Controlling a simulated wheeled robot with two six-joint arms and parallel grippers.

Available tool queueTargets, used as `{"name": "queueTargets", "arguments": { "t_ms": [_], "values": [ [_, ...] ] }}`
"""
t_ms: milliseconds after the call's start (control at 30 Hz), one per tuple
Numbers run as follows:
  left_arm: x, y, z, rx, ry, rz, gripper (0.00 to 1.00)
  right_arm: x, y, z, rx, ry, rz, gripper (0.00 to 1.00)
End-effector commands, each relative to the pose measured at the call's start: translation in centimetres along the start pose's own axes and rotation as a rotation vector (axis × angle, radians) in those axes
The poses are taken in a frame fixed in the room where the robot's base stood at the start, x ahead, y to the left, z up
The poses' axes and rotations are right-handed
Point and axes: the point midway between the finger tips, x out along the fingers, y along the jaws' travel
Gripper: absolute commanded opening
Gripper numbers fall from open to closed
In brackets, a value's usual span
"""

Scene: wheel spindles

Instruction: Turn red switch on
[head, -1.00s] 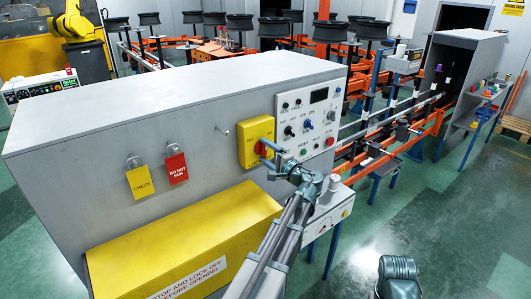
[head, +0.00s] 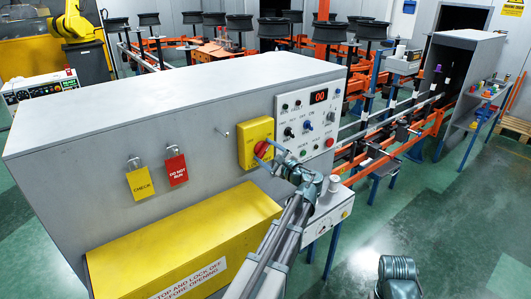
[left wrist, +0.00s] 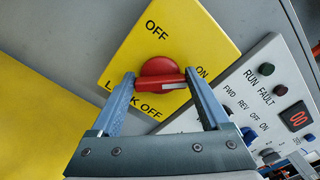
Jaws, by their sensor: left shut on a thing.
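The red switch (head: 262,149) is a round rotary knob with a bar handle on a yellow plate (head: 248,137) on the side of the grey cabinet. In the left wrist view the red switch (left wrist: 160,68) has its handle lying crosswise, its white mark towards the right, below the word ON. OFF stands above it and LOCK OFF at lower left. My left gripper (left wrist: 162,84) is shut on the switch handle, one finger at each end. It also shows in the head view (head: 268,155), partly hiding the switch.
A control panel (head: 306,143) with knobs, buttons and a lit red 00 display (head: 319,96) is right of the switch. Two padlocks with a yellow tag (head: 141,183) and a red tag (head: 176,170) hang at left. A yellow box (head: 160,245) juts out below.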

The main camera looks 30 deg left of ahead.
Motion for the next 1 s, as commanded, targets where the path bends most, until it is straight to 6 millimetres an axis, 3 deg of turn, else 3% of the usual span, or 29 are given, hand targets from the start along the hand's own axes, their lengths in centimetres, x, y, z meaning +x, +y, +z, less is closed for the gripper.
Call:
{"name": "queueTargets", "arguments": {
  "t_ms": [567, 600, 700, 1000],
  "values": [
    [-0.1, 0.11, -0.08, 0.028, 0.003, 0.003, 0.24, 0.03, 0.0, 0.0, 0.0, 0.0, 0.0, 0.5],
    [-0.1, 0.11, -0.08, 0.028, 0.003, 0.003, 0.83, 0.03, 0.0, 0.0, 0.0, 0.0, 0.0, 0.5],
    [-0.09, 0.09, -0.06, 0.027, 0.003, 0.003, 1.0, 0.03, 0.0, 0.0, 0.0, 0.0, 0.0, 0.5],
    [-0.44, 0.04, -0.03, 0.027, 0.002, 0.001, 1.0, 0.01, 0.0, 0.0, 0.0, 0.0, 0.0, 0.5]
  ]
}}
